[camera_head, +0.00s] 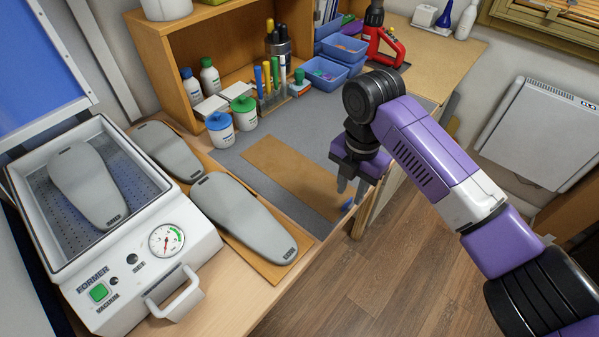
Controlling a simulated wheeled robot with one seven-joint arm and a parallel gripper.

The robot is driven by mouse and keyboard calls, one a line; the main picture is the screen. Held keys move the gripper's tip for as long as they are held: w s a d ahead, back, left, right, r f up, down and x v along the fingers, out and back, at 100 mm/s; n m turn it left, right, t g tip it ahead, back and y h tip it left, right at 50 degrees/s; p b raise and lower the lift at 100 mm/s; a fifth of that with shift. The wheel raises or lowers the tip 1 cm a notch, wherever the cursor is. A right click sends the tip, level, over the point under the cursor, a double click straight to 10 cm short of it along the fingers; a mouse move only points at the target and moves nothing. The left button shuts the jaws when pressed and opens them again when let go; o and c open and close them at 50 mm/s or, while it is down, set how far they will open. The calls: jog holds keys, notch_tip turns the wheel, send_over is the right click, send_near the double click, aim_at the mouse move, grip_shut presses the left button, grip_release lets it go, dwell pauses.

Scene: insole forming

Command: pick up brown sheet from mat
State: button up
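The brown sheet (285,172) is a flat strip lying on the grey mat (312,118), running from the middle of the mat toward its front right edge. My gripper (351,190) points down at the right end of the sheet. Its two dark fingers are apart with nothing visible between them, so it is open. I cannot tell whether the fingertips touch the sheet or hover above it. A small blue spot (347,204) shows at the mat's edge just below the fingers.
A white former (120,255) with a grey foot form (88,185) stands at the left. Two more grey forms (240,215) lie beside the mat. Bottles (220,130), a marker holder (272,95), blue bins (325,73) and a red tool (385,45) line the back.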

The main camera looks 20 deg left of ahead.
aim_at(348, 202)
notch_tip(348, 202, down, 4)
jog(key=shift+w+f+p, duration=0.1)
jog(key=shift+p, duration=0.3)
jog(key=shift+a, duration=0.1)
jog(key=shift+c, duration=0.4)
grip_shut()
